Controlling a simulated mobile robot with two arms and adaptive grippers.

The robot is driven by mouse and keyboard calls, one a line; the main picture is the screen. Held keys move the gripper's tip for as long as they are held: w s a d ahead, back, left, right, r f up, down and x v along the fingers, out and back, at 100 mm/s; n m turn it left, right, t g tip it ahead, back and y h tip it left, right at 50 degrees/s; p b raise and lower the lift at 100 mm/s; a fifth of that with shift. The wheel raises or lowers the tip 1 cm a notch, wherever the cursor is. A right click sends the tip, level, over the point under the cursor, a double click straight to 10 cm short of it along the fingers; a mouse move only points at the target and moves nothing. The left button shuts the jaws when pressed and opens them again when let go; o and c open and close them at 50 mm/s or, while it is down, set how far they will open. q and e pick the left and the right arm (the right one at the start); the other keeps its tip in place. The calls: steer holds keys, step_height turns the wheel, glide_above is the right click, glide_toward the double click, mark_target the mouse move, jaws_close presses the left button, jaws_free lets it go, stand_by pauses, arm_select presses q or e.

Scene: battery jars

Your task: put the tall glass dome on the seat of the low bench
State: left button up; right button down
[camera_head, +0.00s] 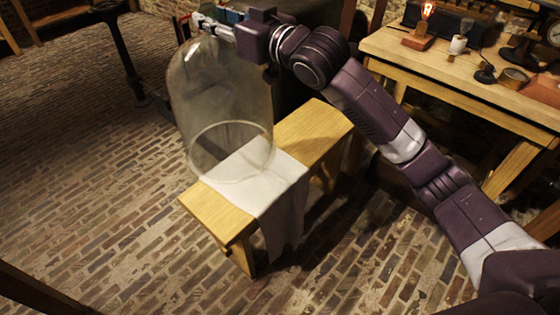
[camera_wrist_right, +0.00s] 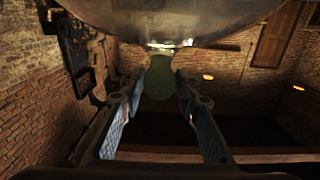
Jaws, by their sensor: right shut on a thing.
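The tall glass dome (camera_head: 222,95) is clear and upright, with its open rim down. My right gripper (camera_head: 212,26) is at its top in the head view. In the right wrist view, my right gripper's fingers (camera_wrist_right: 159,80) close on the dome's greenish knob, and the dome's glass (camera_wrist_right: 170,18) fills the top. The low bench (camera_head: 318,130) is pale wood with a white cloth (camera_head: 272,185) draped across its seat. The dome's rim overlaps the cloth and the floor left of the bench in the picture; it looks held above the seat. My left gripper is not in view.
A wooden worktable (camera_head: 440,75) at the upper right carries a lit bulb on a base (camera_head: 424,25), a spool (camera_head: 458,44) and other small items. A dark stand (camera_head: 122,50) is at the upper left. The brick floor (camera_head: 100,200) on the left is clear.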

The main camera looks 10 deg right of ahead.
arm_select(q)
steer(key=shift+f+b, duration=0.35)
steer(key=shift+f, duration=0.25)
arm_select(e)
steer(key=shift+w+r, duration=0.15)
steer(key=shift+r, duration=0.95)
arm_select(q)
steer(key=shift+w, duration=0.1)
arm_select(e)
steer(key=shift+f, duration=0.1)
step_height(320, 180, down, 14)
steer(key=shift+f+b, duration=0.25)
steer(key=shift+b, duration=1)
arm_select(q)
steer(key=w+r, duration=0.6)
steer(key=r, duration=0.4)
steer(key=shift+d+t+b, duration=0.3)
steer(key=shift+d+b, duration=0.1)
steer(key=shift+b, duration=0.05)
arm_select(e)
step_height(320, 180, down, 5)
steer(key=shift+f, duration=0.1)
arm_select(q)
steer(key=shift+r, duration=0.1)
arm_select(e)
steer(key=shift+f, duration=0.3)
